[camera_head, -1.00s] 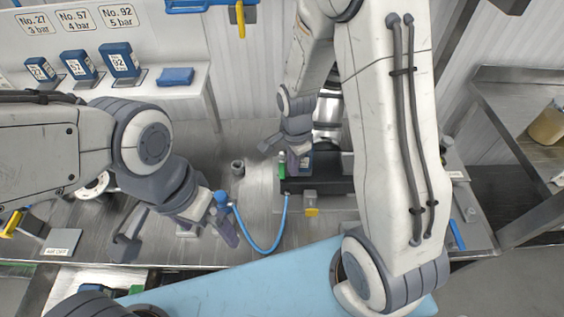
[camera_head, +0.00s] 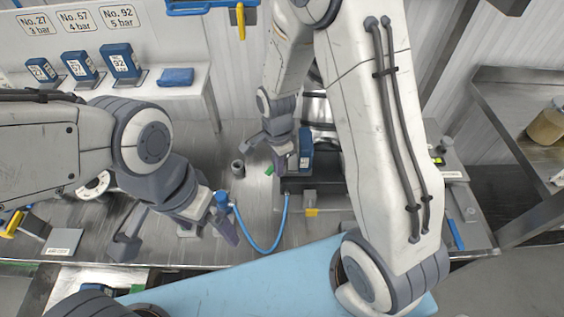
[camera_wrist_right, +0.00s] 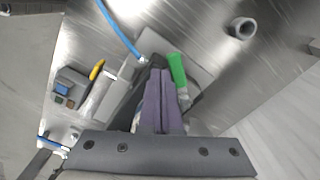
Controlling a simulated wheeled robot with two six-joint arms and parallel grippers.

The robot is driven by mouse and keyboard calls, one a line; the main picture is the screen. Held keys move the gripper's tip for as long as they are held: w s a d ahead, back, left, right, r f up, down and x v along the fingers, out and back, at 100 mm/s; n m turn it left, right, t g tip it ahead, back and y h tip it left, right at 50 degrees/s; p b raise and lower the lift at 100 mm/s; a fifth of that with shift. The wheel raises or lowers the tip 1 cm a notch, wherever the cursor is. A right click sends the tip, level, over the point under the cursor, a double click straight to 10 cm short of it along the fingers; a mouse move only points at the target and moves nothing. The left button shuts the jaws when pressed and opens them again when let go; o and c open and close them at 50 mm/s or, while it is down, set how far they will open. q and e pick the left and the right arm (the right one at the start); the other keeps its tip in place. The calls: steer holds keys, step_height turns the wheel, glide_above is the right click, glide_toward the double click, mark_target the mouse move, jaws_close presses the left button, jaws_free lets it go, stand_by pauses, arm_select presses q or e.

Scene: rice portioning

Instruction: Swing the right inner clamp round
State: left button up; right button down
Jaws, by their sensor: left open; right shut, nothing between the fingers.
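The clamp's green handle (camera_head: 269,170) juts out to the left of the dark fixture (camera_head: 318,186) in the head view. In the right wrist view the green handle (camera_wrist_right: 177,69) lies just right of my fingertips, and its pale lower end runs down beside them. My right gripper (camera_head: 280,158) is shut and empty, at the fixture's left end close to the handle. Its closed fingers (camera_wrist_right: 161,80) hide part of the clamp; I cannot tell whether they touch it. My left gripper (camera_head: 222,220) is open, beside the blue hose's fitting (camera_head: 221,199).
A blue block (camera_head: 306,147) stands at the fixture. A blue hose (camera_head: 268,249) curves from its fitting to the fixture's front. A yellow-tipped part (camera_head: 312,212) sits in front. A small grey cup (camera_head: 238,168) stands left on the metal table, with bare surface around it.

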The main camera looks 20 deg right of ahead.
steer(key=shift+w+a, duration=0.75)
steer(key=shift+a, duration=0.15)
step_height(320, 180, up, 7)
steer(key=a+p, duration=0.1)
steer(key=p, duration=0.5)
steer(key=shift+w, duration=0.4)
steer(key=shift+a, duration=0.1)
stand_by(0.3)
